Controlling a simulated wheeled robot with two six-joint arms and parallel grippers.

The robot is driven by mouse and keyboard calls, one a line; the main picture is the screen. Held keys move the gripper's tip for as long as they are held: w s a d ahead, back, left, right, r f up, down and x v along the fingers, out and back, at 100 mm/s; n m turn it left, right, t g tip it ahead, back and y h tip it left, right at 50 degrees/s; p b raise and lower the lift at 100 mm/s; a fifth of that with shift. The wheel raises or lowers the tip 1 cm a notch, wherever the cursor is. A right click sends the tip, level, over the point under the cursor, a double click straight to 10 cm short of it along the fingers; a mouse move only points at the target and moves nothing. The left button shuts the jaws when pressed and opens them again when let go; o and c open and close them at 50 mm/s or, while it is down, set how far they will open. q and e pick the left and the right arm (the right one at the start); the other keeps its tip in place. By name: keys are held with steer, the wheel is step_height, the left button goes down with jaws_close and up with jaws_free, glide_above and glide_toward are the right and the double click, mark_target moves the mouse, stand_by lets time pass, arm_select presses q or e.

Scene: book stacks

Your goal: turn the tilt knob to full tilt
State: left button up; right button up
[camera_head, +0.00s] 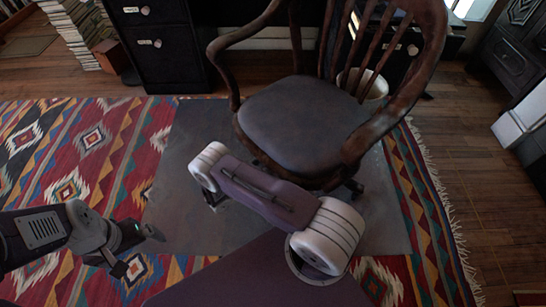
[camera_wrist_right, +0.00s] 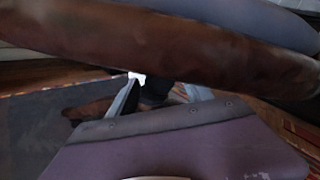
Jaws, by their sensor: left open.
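A wooden swivel chair (camera_head: 300,115) with a dark seat stands in front of me in the head view. Its tilt knob cannot be made out in either view. My left gripper (camera_head: 138,252) is open and empty over the rug, left of the chair and apart from it. My purple right arm reaches to the chair's front left, and its gripper is mostly hidden in the head view. In the right wrist view, a brown wooden part of the chair (camera_wrist_right: 150,45) crosses close in front. Grey finger-like parts of my right gripper (camera_wrist_right: 160,98) show below it, in shadow.
A patterned rug (camera_head: 90,140) and a grey floor mat (camera_head: 180,225) lie under the chair. Black drawers (camera_head: 160,45) stand behind on the left, beside book stacks (camera_head: 80,30). A dark carved cabinet (camera_head: 515,50) is at the right. Bare wood floor (camera_head: 470,170) is clear on the right.

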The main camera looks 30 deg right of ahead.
arm_select(q)
steer(key=shift+r+p, duration=0.95)
arm_select(e)
steer(key=v, duration=0.9)
